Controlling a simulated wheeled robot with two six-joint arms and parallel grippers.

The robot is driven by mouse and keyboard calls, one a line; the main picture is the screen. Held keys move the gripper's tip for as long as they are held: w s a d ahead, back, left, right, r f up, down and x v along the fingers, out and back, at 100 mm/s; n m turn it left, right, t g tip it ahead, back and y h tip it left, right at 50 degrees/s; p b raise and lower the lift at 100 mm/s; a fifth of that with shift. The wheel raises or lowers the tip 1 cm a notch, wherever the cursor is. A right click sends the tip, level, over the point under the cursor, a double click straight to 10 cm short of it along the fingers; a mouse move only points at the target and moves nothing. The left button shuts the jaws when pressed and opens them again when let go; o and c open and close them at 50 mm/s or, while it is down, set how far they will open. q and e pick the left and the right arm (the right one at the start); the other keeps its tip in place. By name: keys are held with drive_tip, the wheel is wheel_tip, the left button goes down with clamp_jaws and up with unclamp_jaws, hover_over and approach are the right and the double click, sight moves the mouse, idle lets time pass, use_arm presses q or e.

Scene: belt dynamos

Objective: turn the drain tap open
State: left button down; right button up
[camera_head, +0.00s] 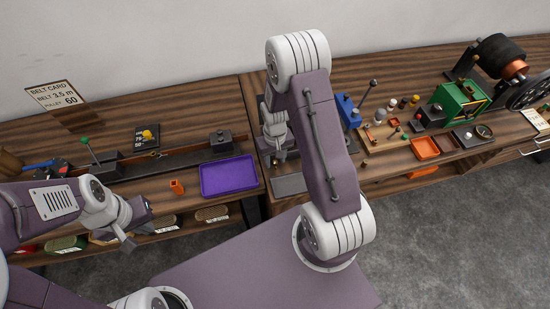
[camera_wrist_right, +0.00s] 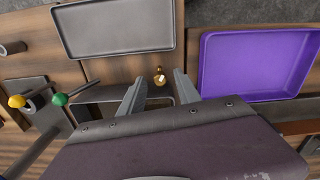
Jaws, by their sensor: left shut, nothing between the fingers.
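A small brass piece, which looks like the drain tap (camera_wrist_right: 160,75), shows in the right wrist view at the near edge of a grey tray (camera_wrist_right: 115,28). I cannot make it out in the head view, where my right arm covers that area. My right gripper (camera_wrist_right: 158,84) is open, its fingertips on either side of the brass piece; I cannot tell if they touch it. In the head view my right gripper (camera_head: 279,156) points down just above the grey tray (camera_head: 290,184). My left gripper (camera_head: 128,241) is shut and empty at the left bench's front edge.
A purple tray (camera_head: 228,176) lies left of my right gripper. A green-knobbed lever (camera_head: 85,140) stands on the left bench. An orange tray (camera_head: 425,148) and a green machine (camera_head: 460,101) are on the right bench. Several small parts stand near them.

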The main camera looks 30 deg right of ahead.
sight(275, 162)
drive_tip(key=shift+s, duration=0.1)
clamp_jaws()
drive_tip(key=m, duration=0.4)
drive_tip(key=shift+m, duration=0.3)
unclamp_jaws()
drive_tip(key=shift+r, duration=0.1)
wheel_tip(275, 162, up, 9)
drive_tip(key=b, duration=0.1)
